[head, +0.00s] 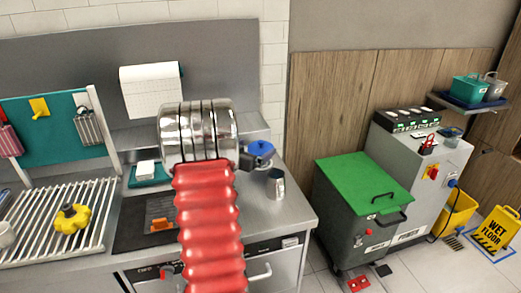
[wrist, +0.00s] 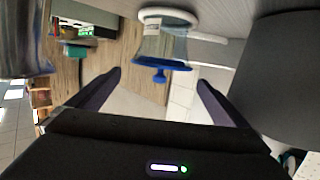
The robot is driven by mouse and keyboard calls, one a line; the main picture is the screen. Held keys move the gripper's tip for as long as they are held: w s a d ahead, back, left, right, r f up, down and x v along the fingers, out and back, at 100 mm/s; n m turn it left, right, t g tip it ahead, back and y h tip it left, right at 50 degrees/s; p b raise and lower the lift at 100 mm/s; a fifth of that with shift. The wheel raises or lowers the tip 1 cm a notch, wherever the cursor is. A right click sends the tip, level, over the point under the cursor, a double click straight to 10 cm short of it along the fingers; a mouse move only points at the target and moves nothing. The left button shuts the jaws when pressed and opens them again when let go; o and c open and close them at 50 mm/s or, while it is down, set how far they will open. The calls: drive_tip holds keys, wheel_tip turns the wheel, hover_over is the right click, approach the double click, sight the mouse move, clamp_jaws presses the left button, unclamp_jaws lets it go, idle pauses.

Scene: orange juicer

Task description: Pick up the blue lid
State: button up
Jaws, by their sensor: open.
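The blue lid (head: 261,149) has a round knob and sits near the counter's right end, just right of my arm in the head view. In the wrist view, which looks upside down, the lid (wrist: 162,64) is on a clear glass jar (wrist: 160,42), with its knob pointing toward my gripper. My gripper (wrist: 160,77) is open, with one dark finger on each side of the lid and jar. The fingers appear apart from the lid, and nothing is held. In the head view my red arm hides most of the gripper and jar.
A metal cup (head: 276,184) stands close to the right of the lid; a shiny metal vessel (wrist: 26,40) fills the wrist view's upper left. A white rack (head: 60,222) with a yellow knobbed part (head: 72,219) is left. A green-topped bin (head: 364,184) stands right of the counter.

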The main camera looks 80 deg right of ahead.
sight(260, 146)
idle(0.3)
drive_tip(key=shift+f+x, duration=0.15)
drive_tip(key=shift+x, duration=1.15)
drive_tip(key=shift+f+x, duration=0.1)
drive_tip(key=shift+x, duration=1.2)
drive_tip(key=c, duration=1)
drive_tip(key=shift+o, duration=0.2)
wheel_tip(260, 146, up, 10)
drive_tip(key=shift+r, duration=0.1)
